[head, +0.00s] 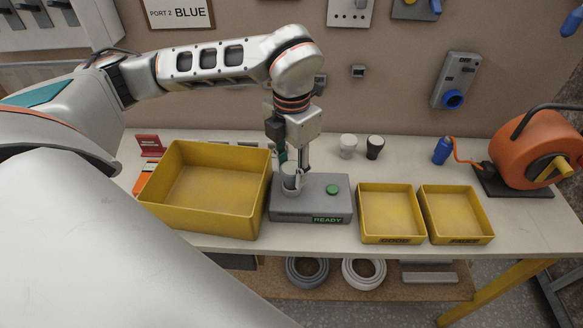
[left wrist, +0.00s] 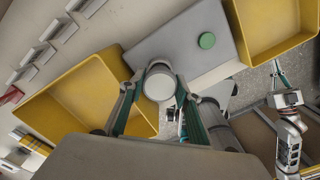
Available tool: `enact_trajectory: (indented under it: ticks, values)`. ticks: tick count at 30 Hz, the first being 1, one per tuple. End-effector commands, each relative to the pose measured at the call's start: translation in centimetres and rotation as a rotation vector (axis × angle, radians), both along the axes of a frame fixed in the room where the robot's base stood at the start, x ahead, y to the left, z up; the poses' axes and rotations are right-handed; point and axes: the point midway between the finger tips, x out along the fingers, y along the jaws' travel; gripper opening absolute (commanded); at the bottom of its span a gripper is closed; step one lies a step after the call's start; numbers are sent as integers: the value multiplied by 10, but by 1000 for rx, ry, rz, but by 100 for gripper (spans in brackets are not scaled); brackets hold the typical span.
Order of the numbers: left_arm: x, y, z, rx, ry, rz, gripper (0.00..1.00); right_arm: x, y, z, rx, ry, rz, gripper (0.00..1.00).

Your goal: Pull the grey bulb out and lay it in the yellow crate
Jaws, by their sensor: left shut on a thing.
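The grey bulb (head: 291,187) is at the left part of a grey tester box (head: 312,208) with a green button and a READY sign. My left gripper (head: 292,168) points down from above and is shut on the bulb. In the left wrist view the bulb's pale round end (left wrist: 159,83) sits between the fingers. The bulb looks upright; whether its base is still in the socket is hidden. The large yellow crate (head: 158,188) stands empty directly left of the tester.
Two small yellow trays (head: 391,239) (head: 456,239) stand right of the tester. A white cup-like piece (head: 348,146) and a dark one (head: 375,147) stand behind it. An orange cable reel (head: 535,150) and a blue connector (head: 442,151) are at the far right.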

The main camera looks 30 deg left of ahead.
Motion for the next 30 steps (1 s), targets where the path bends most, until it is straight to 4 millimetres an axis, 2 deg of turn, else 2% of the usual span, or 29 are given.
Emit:
enact_trajectory:
  ticks: [10, 30]
  values:
    - [0, 0, 3, 0, 0, 0, 7, 0, 0, 2, 0, 1, 0, 0]
    - [0, 0, 28, 0, -1, 0, 7, -1, -1, 17, -2, 4, 0, 0]
